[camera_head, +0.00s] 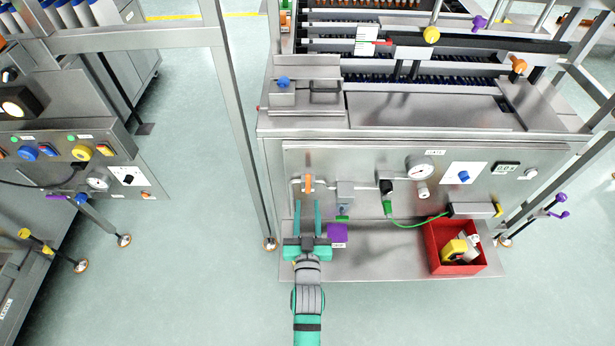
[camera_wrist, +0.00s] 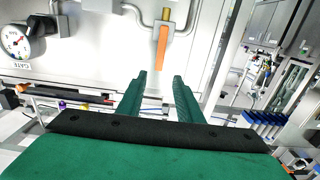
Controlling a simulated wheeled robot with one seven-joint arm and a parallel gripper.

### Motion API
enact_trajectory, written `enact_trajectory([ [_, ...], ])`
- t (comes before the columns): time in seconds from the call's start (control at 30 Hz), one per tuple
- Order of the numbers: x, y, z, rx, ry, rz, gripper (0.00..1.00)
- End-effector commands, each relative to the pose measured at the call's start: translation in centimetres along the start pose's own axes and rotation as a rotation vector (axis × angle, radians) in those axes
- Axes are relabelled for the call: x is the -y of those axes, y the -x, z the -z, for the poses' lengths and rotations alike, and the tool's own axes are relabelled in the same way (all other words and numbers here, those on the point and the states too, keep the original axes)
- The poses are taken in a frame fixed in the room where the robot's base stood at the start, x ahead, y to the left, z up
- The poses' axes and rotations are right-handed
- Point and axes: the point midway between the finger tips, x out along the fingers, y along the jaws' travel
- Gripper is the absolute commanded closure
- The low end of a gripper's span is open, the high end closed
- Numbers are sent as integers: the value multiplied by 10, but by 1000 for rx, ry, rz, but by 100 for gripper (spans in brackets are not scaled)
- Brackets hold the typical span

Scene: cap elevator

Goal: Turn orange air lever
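The orange air lever (camera_head: 308,183) is on a pipe at the left of the machine's front panel. It also shows in the wrist view (camera_wrist: 162,47), where it hangs lengthwise from the pipe fitting. My gripper (camera_head: 308,205) has two green fingers that point toward the panel, just below the lever in the head view. In the wrist view my gripper (camera_wrist: 160,82) is open, with a clear gap between the fingers. The lever lies just beyond that gap, and nothing is between the fingers. I cannot tell the exact distance to the lever.
A pressure gauge (camera_head: 419,168) and a black fitting with a green hose (camera_head: 404,224) are to the right on the panel. A purple box (camera_head: 338,235) is close to my gripper's right. A red bin (camera_head: 455,262) stands at the lower right. A frame post (camera_head: 243,130) rises to the left.

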Motion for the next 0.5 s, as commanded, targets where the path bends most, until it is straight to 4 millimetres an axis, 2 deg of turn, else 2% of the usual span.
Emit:
enact_trajectory([
  [0.27, -2, -24, 4, -6, 0, -1, 67],
  [0.5, 0, -61, 5, -8, 0, 1, 67],
])
